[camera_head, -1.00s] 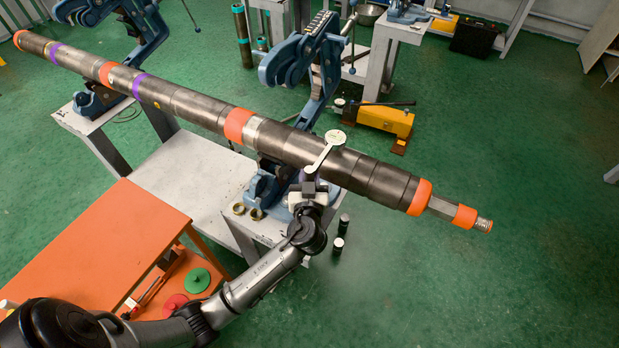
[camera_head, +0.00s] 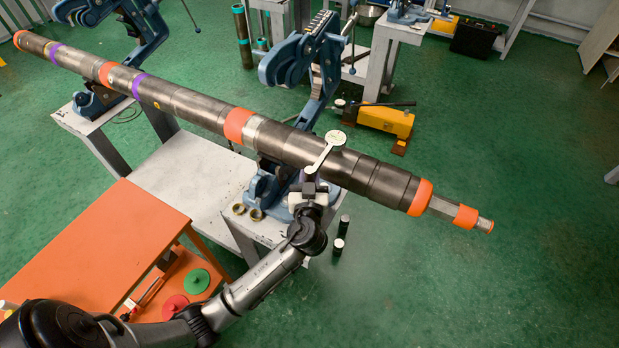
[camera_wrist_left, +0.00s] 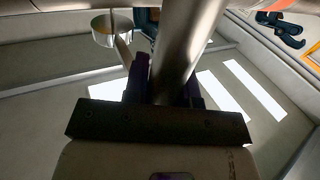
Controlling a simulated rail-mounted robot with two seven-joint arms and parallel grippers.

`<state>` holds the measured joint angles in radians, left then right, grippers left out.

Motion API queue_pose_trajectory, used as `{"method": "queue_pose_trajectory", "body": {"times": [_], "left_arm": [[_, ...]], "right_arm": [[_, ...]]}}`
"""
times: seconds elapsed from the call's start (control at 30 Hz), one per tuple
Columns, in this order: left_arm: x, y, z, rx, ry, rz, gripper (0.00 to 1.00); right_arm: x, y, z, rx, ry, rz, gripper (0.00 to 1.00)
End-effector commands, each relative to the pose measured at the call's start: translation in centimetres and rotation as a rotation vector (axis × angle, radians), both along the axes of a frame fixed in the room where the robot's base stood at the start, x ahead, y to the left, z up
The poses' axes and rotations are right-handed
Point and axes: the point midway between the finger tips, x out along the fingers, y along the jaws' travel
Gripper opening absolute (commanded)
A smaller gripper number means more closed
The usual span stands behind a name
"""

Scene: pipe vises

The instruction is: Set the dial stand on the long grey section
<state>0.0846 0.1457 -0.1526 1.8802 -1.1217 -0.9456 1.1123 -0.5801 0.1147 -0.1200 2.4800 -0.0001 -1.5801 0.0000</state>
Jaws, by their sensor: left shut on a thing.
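The dial stand (camera_head: 334,138) has a pale round dial and a short arm. In the head view it lies over the near upper side of the long grey section (camera_head: 375,178), the dark pipe length between two orange bands. I cannot tell whether it touches the pipe. My left gripper (camera_head: 309,180) is shut on the lower end of the stand, just on the near side of the pipe. In the left wrist view the dial (camera_wrist_left: 112,27) shows beyond the dark fingers (camera_wrist_left: 166,82), beside a large grey cylinder (camera_wrist_left: 190,40). My right gripper is not in view.
A blue vise (camera_head: 305,75) stands open behind the pipe, and another blue vise (camera_head: 125,20) stands at the left. An orange table (camera_head: 95,245) is at the lower left. The floor at right is clear.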

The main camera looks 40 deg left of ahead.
Motion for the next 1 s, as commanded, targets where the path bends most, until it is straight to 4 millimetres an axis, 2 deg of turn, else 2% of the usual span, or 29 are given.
{"method": "queue_pose_trajectory", "body": {"times": [0.67,0.7,1.0], "left_arm": [[0.04,0.01,-0.23,0.002,-0.007,-0.001,0.00],[0.04,0.01,-0.17,0.003,-0.007,-0.001,0.29],[0.02,0.01,-0.39,0.001,-0.003,0.000,0.55]], "right_arm": [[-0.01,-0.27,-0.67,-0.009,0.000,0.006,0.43],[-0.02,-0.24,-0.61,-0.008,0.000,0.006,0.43],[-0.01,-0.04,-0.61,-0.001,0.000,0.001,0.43]]}}
